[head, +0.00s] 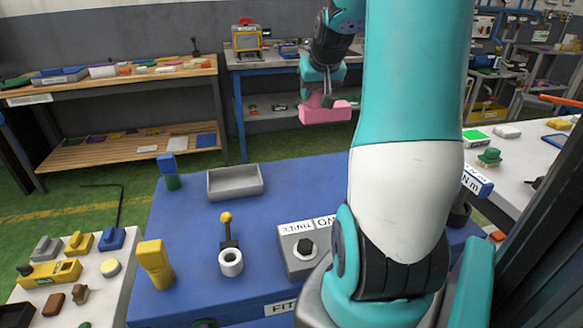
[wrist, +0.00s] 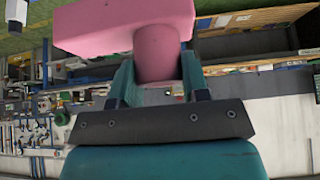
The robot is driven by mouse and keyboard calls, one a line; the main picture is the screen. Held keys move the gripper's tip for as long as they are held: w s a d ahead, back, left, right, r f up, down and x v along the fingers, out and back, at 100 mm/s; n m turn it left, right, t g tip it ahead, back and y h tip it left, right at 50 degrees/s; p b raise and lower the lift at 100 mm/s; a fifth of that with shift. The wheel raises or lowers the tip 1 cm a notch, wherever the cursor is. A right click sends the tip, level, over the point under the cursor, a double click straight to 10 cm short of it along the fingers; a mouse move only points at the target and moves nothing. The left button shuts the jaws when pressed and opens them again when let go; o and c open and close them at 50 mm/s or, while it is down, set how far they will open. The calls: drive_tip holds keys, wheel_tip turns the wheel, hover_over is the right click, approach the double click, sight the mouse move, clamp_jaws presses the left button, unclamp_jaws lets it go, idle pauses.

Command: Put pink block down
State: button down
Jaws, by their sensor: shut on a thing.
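The pink block (head: 326,112) is held in my gripper (head: 322,97), above the far edge of the blue table (head: 200,232). In the wrist view the pink block (wrist: 125,27) is a wide slab with a round stem, and the fingers of my gripper (wrist: 157,85) close on the stem from both sides. The block appears clear of any surface, with the slab hanging at the lower end in the head view. My arm hides the right part of the blue table.
A grey tray (head: 235,183) sits at the table's back. A black post with a yellow ball (head: 227,218), a white ring (head: 231,262), a yellow part (head: 155,264) and a grey box with a black knob (head: 300,262) stand nearer. Bare blue surface lies right of the tray.

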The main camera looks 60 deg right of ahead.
wheel_tip(320, 180, down, 18)
drive_tip(key=shift+f, duration=0.25)
drive_tip(key=shift+f+b, duration=0.25)
drive_tip(key=shift+b, duration=0.1)
drive_tip(key=c, duration=0.6)
unclamp_jaws()
drive_tip(key=shift+a+r, duration=0.1)
drive_tip(key=shift+r, duration=0.1)
